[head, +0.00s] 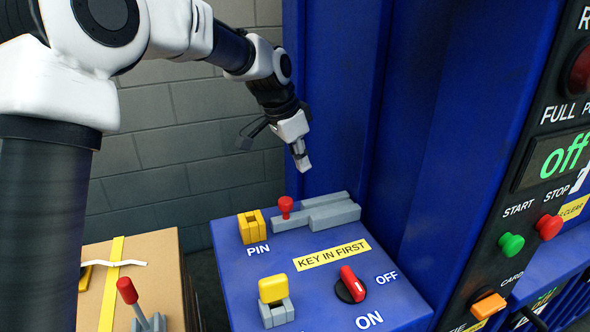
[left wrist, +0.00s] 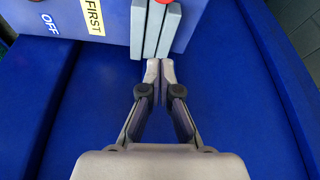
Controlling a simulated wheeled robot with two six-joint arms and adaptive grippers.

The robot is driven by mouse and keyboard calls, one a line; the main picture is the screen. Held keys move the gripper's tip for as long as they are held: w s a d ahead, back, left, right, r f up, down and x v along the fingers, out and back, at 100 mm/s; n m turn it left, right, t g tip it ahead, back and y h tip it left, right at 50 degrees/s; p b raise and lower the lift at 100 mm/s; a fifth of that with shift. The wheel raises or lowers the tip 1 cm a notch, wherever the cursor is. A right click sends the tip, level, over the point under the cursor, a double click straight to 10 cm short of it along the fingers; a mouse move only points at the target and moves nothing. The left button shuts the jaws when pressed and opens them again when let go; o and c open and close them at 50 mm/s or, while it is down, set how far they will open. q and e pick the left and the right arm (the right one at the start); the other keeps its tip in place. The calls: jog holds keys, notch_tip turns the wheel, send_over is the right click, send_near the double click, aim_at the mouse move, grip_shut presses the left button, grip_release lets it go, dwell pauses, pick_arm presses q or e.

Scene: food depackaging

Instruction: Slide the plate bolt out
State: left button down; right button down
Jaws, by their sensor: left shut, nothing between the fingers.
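The plate bolt is a grey bar with a red knob (head: 286,205), lying along grey guide blocks (head: 334,213) at the back of the blue panel top (head: 235,262). A yellow block (head: 252,226) stands by the bolt's left end, above the PIN label. My left gripper (head: 303,162) is shut and empty, above and behind the blocks, apart from the red knob. In the left wrist view its fingertips (left wrist: 159,66) are together near the ends of the grey bars (left wrist: 155,30). The red knob is mostly cut off at the top edge there. My right gripper is not in view.
In front are a yellow key piece (head: 273,290) in a grey holder and a red-handled ON/OFF switch (head: 351,284). A blue machine column (head: 335,95) rises close behind. A cardboard box (head: 150,262) and a red-knobbed lever (head: 127,290) are at lower left.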

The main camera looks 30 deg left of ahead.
aim_at(291, 199)
pick_arm(q)
jog(key=p+x, duration=0.1)
jog(key=x, duration=0.6)
jog(key=shift+w+a+f, duration=0.1)
jog(key=shift+f, duration=0.2)
jog(key=s, duration=0.1)
jog(key=s+a+p, duration=0.1)
jog(key=shift+s+a+f+p, duration=0.2)
jog(key=shift+s+a+p, duration=0.1)
jog(key=shift+s+a, duration=0.2)
jog(key=shift+s, duration=0.25)
jog(key=shift+w+f, duration=0.15)
jog(key=shift+s+a+p, duration=0.25)
jog(key=shift+s+p, duration=0.05)
jog(key=shift+s, duration=0.1)
jog(key=shift+s+f, duration=0.1)
jog(key=shift+f, duration=0.1)
